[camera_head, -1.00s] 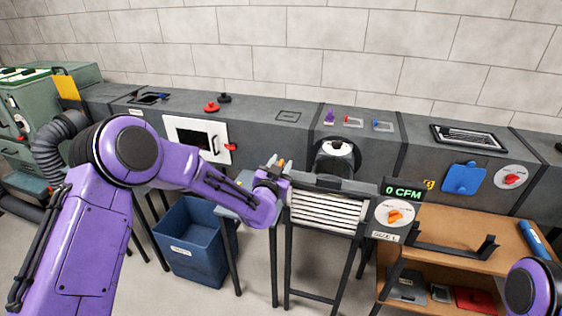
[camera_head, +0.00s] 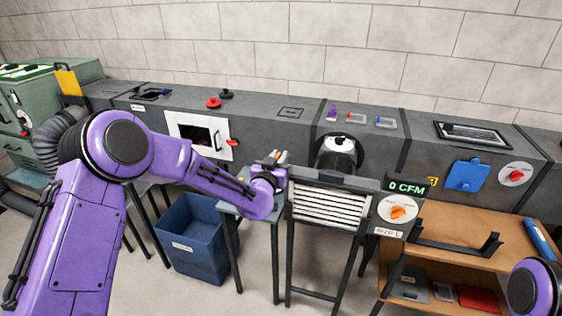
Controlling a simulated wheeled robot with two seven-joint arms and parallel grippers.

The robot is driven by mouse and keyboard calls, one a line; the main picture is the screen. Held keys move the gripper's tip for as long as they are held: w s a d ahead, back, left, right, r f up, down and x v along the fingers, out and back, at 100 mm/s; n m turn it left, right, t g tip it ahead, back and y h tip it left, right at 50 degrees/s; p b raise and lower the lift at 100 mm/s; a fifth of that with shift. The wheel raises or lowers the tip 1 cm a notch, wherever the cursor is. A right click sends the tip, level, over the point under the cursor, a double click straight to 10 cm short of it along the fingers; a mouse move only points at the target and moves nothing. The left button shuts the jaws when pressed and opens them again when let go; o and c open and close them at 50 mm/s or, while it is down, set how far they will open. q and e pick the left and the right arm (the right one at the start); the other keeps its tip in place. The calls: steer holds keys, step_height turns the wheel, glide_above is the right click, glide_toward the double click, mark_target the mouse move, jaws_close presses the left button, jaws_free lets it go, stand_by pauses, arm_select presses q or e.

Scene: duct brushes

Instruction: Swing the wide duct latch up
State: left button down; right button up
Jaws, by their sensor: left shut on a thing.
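My left gripper (camera_head: 277,157) is in front of the long grey duct (camera_head: 265,125), left of the louvred vent. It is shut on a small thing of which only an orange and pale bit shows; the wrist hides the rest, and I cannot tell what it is. A red latch handle (camera_head: 232,143) sits at the right edge of a white-framed door (camera_head: 193,135) in the duct, left of my gripper and apart from it in the picture. I cannot tell whether this is the wide duct latch. My right gripper is out of view; only part of that arm shows at lower right.
A louvred vent (camera_head: 328,206) with an orange dial (camera_head: 397,212) and a "0 CFM" display (camera_head: 407,187) stands right of my gripper. A blue bin (camera_head: 195,255) is below my left arm. A wooden shelf unit (camera_head: 465,228) stands at right. Red and black knobs (camera_head: 214,103) sit on the duct top.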

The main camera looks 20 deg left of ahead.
arm_select(q)
steer(key=c, duration=1.2)
jaws_free()
steer(key=shift+o, duration=0.2)
steer(key=shift+s, duration=0.35)
steer(key=s+b, duration=0.3)
steer(key=s, duration=0.7)
steer(key=shift+d, duration=0.15)
